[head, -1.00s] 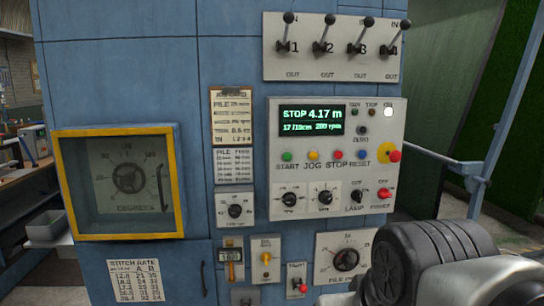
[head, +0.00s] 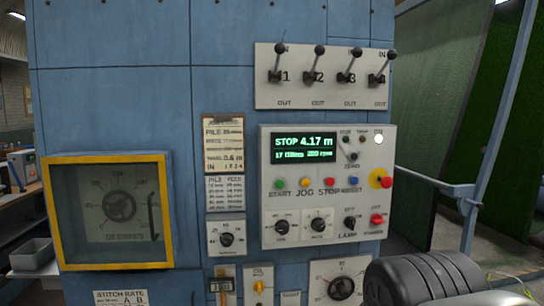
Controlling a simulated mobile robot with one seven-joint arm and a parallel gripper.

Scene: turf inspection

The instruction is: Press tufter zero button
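The tufter's pale control panel (head: 327,238) is on the blue machine front, right of the picture's middle. The zero button (head: 352,156) is a small dark round button right of the display, with a small blurred label under it. The display (head: 305,147) reads STOP 4.17 m in green, with a smaller line below. A rounded black and grey part of my own arm shows at the bottom right, below and right of the panel. My gripper's fingers are not in view, and nothing of mine touches the button.
A row of several levers (head: 325,75) juts out above the panel. Coloured buttons and a red emergency knob (head: 386,181) sit close to the zero button. A yellow-framed dial window (head: 110,211) is at left. A blue post and rail (head: 443,185) stand at right.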

